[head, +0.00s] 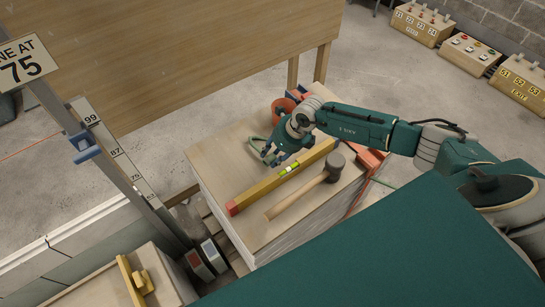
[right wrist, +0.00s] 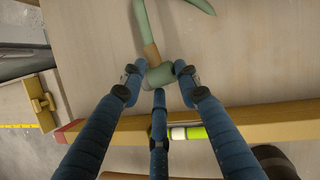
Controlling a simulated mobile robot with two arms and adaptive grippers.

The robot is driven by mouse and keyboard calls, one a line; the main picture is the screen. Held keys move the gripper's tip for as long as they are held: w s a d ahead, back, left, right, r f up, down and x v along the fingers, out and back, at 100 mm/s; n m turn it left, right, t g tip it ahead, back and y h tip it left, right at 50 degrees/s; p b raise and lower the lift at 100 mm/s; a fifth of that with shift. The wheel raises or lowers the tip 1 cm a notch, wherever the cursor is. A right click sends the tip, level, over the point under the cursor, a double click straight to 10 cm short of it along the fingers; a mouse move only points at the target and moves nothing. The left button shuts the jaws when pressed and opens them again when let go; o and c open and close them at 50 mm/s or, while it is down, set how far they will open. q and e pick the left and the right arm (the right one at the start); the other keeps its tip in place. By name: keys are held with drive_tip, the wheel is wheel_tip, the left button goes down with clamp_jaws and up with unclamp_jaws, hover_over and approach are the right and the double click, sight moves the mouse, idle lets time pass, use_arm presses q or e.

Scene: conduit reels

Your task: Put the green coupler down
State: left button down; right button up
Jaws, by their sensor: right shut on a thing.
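In the right wrist view the green coupler (right wrist: 160,74) is a short green cylinder with a brown band and a pale green curved piece beyond it. My right gripper (right wrist: 158,78) has its blue fingers closed around the coupler. In the head view this gripper (head: 271,155) is low over the far left part of the board stack (head: 213,163), and a pale green loop (head: 254,143) shows beside it. The coupler's body is mostly hidden there. I cannot tell whether it touches the board. My left gripper is not in view.
A yellow spirit level (head: 258,191) and a mallet (head: 299,195) lie on the stack, close on the near side of the gripper. An orange round container (head: 283,107) stands at the far corner. Bare board shows left of the gripper.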

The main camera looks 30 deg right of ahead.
sight(273, 157)
wheel_tip(273, 157, up, 19)
drive_tip(key=b, duration=0.2)
drive_tip(key=s+a+r+n+g+h, duration=0.1)
drive_tip(key=s+a+r+n+g, duration=0.1)
drive_tip(key=s+n, duration=0.4)
drive_tip(key=s+a+r+n+g+h, duration=0.1)
drive_tip(key=s+n, duration=0.5)
drive_tip(key=n, duration=0.8)
drive_tip(key=s+a+r+n+g+h, duration=0.1)
drive_tip(key=s+a+r+n+g, duration=0.2)
drive_tip(key=n, duration=0.7)
drive_tip(key=s+a+g, duration=0.2)
drive_tip(key=s+a, duration=0.1)
drive_tip(key=shift+s+a+r, duration=0.2)
drive_tip(key=shift+s+r, duration=0.05)
drive_tip(key=shift+r, duration=0.05)
drive_tip(key=shift+o, duration=0.2)
drive_tip(key=shift+s+r+n+h, duration=0.3)
drive_tip(key=shift+n+h, duration=0.2)
drive_tip(key=shift+n, duration=0.4)
drive_tip(key=shift+d, duration=0.1)
